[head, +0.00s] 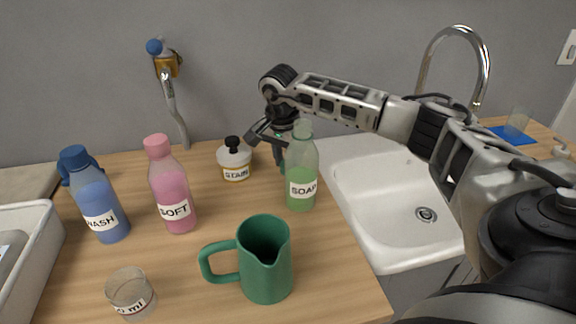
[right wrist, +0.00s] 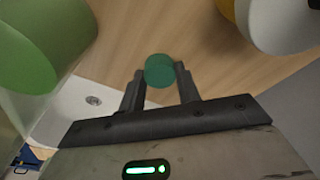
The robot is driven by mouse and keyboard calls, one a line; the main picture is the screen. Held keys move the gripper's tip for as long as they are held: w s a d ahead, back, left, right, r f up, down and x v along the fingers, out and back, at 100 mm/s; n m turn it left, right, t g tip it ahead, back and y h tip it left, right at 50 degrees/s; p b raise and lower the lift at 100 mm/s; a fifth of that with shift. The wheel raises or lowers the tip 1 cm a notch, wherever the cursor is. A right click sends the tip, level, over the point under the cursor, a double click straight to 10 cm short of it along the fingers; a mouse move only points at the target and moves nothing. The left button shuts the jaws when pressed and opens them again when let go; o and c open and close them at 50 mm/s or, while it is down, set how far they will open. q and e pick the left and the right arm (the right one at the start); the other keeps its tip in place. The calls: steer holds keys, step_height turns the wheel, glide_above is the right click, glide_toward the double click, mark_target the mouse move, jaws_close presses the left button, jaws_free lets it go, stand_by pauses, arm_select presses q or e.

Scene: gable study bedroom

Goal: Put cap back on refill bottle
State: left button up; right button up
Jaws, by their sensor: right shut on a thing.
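The refill bottle labelled SOAP (head: 301,186) stands upright on the wooden counter beside the sink. It is clear, with green liquid inside, and its neck is uncapped. It also shows at the upper left of the right wrist view (right wrist: 30,48). My right gripper (head: 272,136) is just behind the bottle, pointing down. In the right wrist view its two fingers are shut on a round green cap (right wrist: 159,69), held apart from the bottle. In the head view the bottle partly hides the gripper's lower end. My left gripper is not in view.
A white STAIN jar (head: 234,159) stands close left of the gripper. A pink SOFT bottle (head: 172,194), blue WASH bottle (head: 96,205), green jug (head: 265,262) and clear measuring cup (head: 130,291) stand further left and in front. The white sink (head: 368,211) is right of the bottle.

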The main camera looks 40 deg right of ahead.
steer(key=shift+r, duration=0.1)
step_height(320, 180, up, 18)
stand_by(0.7)
